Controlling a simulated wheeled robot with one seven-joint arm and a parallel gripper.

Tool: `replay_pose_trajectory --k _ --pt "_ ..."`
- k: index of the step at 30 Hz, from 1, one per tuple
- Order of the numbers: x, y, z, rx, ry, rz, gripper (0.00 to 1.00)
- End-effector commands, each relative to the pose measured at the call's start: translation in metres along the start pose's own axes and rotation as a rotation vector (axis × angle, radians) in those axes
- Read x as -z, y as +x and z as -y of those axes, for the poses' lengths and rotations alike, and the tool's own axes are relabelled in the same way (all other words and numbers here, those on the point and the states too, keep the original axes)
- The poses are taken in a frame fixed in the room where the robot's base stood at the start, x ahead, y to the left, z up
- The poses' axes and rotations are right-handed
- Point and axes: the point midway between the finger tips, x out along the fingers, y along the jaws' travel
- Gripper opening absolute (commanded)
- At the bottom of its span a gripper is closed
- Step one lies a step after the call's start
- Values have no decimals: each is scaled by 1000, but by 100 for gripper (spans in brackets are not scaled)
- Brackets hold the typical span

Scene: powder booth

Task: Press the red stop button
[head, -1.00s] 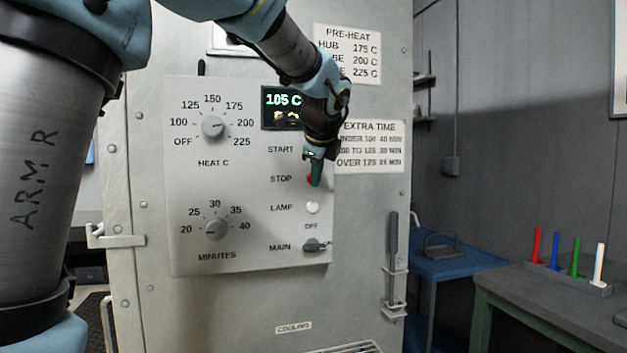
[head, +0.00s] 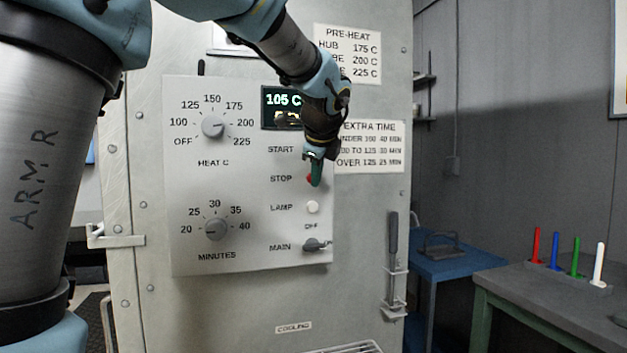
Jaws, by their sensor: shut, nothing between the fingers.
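The red stop button (head: 309,179) is on the oven's control panel (head: 245,180), beside the printed word STOP. Only a sliver of red shows, because my gripper covers most of it. My gripper (head: 316,180) is shut and empty, with its dark green fingertips right in front of the button. I cannot tell whether the tips touch it or how far it is pushed in. The start button, on the START row above, is hidden behind my gripper.
A white lamp (head: 312,207) and the main switch (head: 314,245) sit below. The heat dial (head: 213,126) and minutes dial (head: 215,229) are at left. The display (head: 282,100) reads 105 C, partly covered. A bench (head: 540,290) with coloured sticks stands at right.

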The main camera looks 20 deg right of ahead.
Motion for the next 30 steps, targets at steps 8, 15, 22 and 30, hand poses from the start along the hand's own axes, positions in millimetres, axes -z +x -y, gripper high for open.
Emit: replay_pose_trajectory --k 8,15,22,30 --pt "0 0 0 0 0 0 0" --pt "-4 3 4 -2 0 1 0" --pt "-4 6 4 0 0 0 0" --pt "-5 6 5 0 0 0 0"
